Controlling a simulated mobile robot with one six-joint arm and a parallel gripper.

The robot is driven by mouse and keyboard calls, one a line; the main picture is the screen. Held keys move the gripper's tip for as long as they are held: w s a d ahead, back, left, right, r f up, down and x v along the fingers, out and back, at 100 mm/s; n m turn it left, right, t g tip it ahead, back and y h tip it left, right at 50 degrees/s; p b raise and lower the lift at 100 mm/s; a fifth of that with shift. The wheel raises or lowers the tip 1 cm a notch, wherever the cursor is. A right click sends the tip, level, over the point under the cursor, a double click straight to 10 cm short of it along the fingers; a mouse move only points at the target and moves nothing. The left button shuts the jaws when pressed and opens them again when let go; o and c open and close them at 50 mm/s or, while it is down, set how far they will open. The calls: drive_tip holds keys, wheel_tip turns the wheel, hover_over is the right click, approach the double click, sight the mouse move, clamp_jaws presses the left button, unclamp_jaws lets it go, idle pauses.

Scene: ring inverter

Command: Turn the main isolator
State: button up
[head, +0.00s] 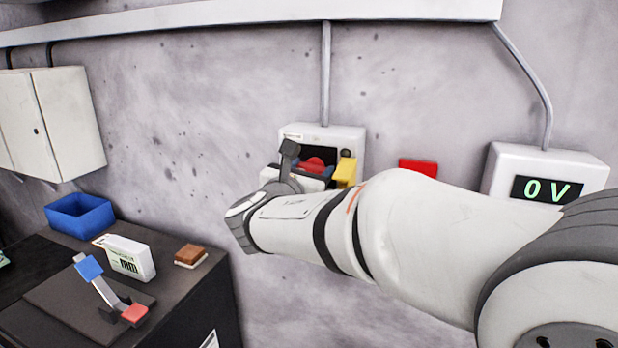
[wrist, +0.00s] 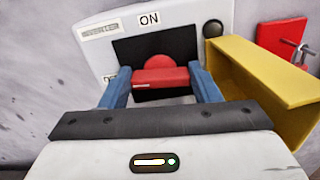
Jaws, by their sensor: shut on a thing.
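The main isolator is a white wall box (head: 340,134) with a red rotary handle (head: 313,165) on a black plate. In the wrist view the red handle (wrist: 160,76) lies crosswise, with its bar level, below the "ON" label (wrist: 149,20). Another label at the lower left of the plate is partly hidden by a finger. My gripper (wrist: 160,82) is shut on the red handle, with one blue finger at each end of its bar. In the head view my wrist hides much of the box's lower part.
A yellow open-sided piece (wrist: 262,75) sits close to the right finger. A red plate (head: 418,167) with a padlock (wrist: 302,52) is farther right. A display (head: 546,190) reads 0 V.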

drive_tip(key=m+b, duration=0.5)
drive_tip(key=b, duration=0.2)
drive_tip(key=m+b, duration=0.6)
drive_tip(key=b, duration=0.2)
drive_tip(key=m+b, duration=0.5)
drive_tip(key=b, duration=0.2)
drive_tip(key=shift+d+f+m+b, duration=0.2)
drive_tip(key=shift+f+m+b, duration=0.1)
drive_tip(key=shift+f+m, duration=0.1)
drive_tip(key=shift+r, duration=0.1)
drive_tip(key=o, duration=0.7)
drive_tip(key=shift+s, duration=0.15)
